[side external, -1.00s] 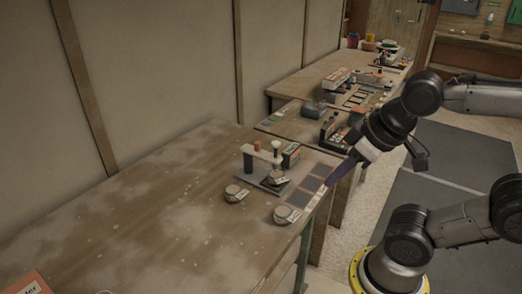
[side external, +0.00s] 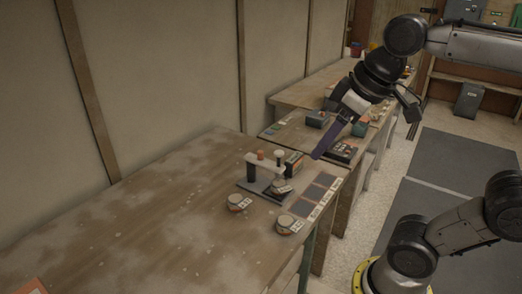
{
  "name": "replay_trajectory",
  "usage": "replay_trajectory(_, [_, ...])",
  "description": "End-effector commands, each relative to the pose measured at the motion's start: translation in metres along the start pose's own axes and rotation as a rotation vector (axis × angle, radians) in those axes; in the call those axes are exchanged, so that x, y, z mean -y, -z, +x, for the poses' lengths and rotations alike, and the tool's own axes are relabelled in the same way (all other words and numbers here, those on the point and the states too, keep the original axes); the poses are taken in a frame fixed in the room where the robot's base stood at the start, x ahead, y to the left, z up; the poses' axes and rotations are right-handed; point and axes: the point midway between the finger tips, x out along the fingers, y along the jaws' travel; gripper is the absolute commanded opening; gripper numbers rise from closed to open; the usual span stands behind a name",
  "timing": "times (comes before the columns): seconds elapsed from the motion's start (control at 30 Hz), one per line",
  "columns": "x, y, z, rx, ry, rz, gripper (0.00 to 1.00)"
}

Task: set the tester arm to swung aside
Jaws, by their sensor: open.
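The tester stands near the right end of the near bench. It has a dark base plate (side external: 252,188), an upright post at its left and a pale horizontal tester arm (side external: 266,163). An orange knob (side external: 261,154) and a white knob (side external: 279,154) stand on top of the arm. The arm reaches right, over a round labelled tin (side external: 281,187) at the plate's right side. My gripper (side external: 318,157), with long dark purple fingers, points down and left in the air, right of the tester and apart from it. The finger gap is hard to see.
Two more round tins, one left (side external: 238,203) and one front (side external: 288,224), sit on the bench. Dark square pads (side external: 313,193) lie along its right edge. A small box (side external: 294,162) stands behind the tester. The left of the bench (side external: 140,225) is mostly clear.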

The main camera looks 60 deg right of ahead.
Motion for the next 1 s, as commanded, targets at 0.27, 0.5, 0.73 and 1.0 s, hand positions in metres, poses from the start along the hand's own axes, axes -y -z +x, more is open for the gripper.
replay_trajectory(0.27, [-0.037, 0.108, -0.008, 0.109, -0.023, 0.029, 0.57])
replay_trajectory(0.5, [-0.084, 0.180, 0.028, 0.210, -0.033, 0.078, 0.57])
replay_trajectory(0.73, [-0.141, 0.222, 0.095, 0.310, -0.034, 0.145, 0.57])
replay_trajectory(1.0, [-0.194, 0.223, 0.178, 0.411, -0.026, 0.225, 0.57])
